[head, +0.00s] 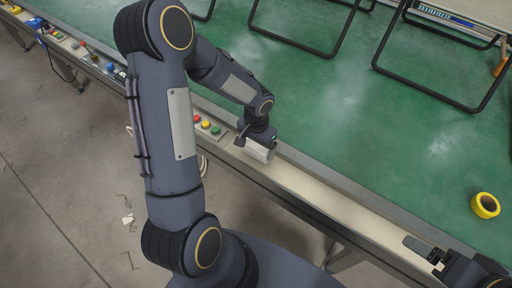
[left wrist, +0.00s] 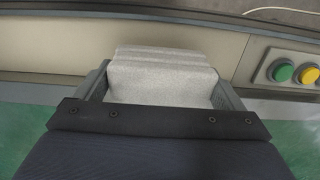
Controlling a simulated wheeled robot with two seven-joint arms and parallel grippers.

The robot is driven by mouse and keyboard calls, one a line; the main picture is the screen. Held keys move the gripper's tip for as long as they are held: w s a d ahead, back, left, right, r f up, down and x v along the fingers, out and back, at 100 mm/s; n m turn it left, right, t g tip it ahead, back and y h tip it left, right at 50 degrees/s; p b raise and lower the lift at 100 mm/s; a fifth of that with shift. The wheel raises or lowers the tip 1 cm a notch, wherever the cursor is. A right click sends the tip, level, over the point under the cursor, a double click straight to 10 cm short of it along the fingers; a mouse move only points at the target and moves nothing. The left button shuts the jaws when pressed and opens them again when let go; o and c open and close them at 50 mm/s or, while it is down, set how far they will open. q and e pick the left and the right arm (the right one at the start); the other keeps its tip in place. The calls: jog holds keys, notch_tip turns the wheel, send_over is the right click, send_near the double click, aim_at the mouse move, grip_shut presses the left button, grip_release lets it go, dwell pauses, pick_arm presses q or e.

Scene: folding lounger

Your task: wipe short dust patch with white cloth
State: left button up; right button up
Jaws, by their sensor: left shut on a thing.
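My left gripper (head: 260,146) is shut on the white cloth (head: 262,153), a folded pale block at the near edge of the green table. In the left wrist view the cloth (left wrist: 165,82) sits between the two dark fingers (left wrist: 162,92). It is over the cream edge strip; I cannot tell whether it touches. Pale, faint dust smears show on the green top, one near the middle (head: 350,88) and one farther right (head: 440,148). I cannot tell which is the short one. My right gripper (head: 428,252) is partly in view at the lower right, its jaw opening unclear.
A yellow tape roll (head: 485,205) lies on the green tabletop (head: 310,125) at the right. Black tubular frames (head: 302,42) stand along the back. A button panel (head: 208,126) is on the edge strip left of my left gripper. The middle green area is clear.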

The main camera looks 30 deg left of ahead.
pick_arm(q)
jog(key=shift+d+r, duration=0.15)
jog(key=shift+r, duration=0.5)
jog(key=shift+r+p, duration=0.7)
jog(key=shift+p, duration=0.1)
jog(key=shift+r+p, duration=0.95)
jog(key=shift+r, duration=0.5)
